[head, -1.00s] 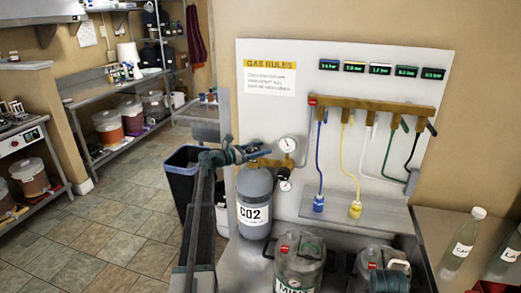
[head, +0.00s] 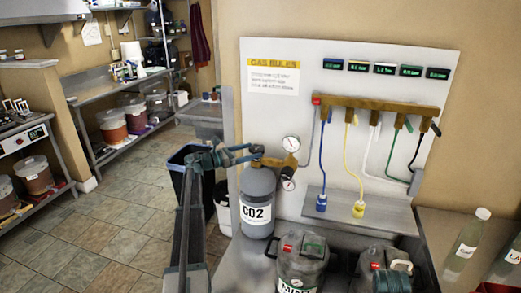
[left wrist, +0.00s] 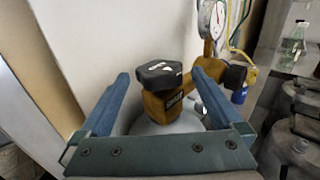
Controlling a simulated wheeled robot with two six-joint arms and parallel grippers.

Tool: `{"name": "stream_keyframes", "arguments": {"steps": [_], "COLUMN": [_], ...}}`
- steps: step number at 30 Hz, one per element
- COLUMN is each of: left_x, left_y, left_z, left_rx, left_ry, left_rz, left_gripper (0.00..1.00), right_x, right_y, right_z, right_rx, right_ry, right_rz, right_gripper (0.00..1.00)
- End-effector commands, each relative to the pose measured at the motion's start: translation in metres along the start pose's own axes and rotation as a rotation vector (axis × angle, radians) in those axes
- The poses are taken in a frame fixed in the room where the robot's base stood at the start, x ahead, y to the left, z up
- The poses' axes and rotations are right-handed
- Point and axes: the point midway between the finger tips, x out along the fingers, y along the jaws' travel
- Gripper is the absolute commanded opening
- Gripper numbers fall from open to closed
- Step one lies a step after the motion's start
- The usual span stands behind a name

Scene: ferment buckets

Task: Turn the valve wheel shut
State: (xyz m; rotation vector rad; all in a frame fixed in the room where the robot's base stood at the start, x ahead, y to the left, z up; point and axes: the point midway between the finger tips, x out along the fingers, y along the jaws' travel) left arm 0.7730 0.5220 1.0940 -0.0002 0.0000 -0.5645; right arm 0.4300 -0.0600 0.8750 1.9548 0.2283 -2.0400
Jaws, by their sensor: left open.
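The valve wheel (left wrist: 160,73) is a dark, blocky knob on top of a brass valve body (left wrist: 162,104) in the left wrist view. The valve sits on the grey CO2 cylinder (head: 257,190), which stands upright by the gas panel. My left gripper (head: 247,154) is at the top of the cylinder in the head view, where it largely hides the wheel. In the left wrist view my left gripper (left wrist: 161,76) is open, with one blue finger on each side of the wheel and visible gaps to both.
Pressure gauges (head: 291,144) and a brass regulator sit just right of the valve. The white gas panel (head: 270,120) stands close behind. Grey kegs (head: 302,262) stand at the front right. A dark bin (head: 186,160) is left of the cylinder. The tiled floor is clear.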

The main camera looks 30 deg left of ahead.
Motion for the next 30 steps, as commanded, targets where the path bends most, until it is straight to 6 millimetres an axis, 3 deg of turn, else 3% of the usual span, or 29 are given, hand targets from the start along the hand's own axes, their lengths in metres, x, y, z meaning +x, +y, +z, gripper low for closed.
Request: {"name": "stream_keyframes", "arguments": {"steps": [6,12,30], "left_x": [-0.045,-0.068,-0.075], "left_y": [0.000,0.000,0.000], "left_z": [0.000,0.000,0.000], "left_rx": [0.000,0.000,0.000], "left_ry": [0.000,0.000,0.000], "left_rz": [0.002,0.000,0.000], "left_gripper": [1.00,1.00,1.00], "right_x": [0.000,0.000,0.000], "right_y": [0.000,0.000,0.000], "right_z": [0.000,0.000,0.000], "right_rx": [0.000,0.000,0.000], "right_ry": [0.000,0.000,0.000], "right_rz": [0.000,0.000,0.000], "right_gripper": [0.50,0.50,0.50]}}
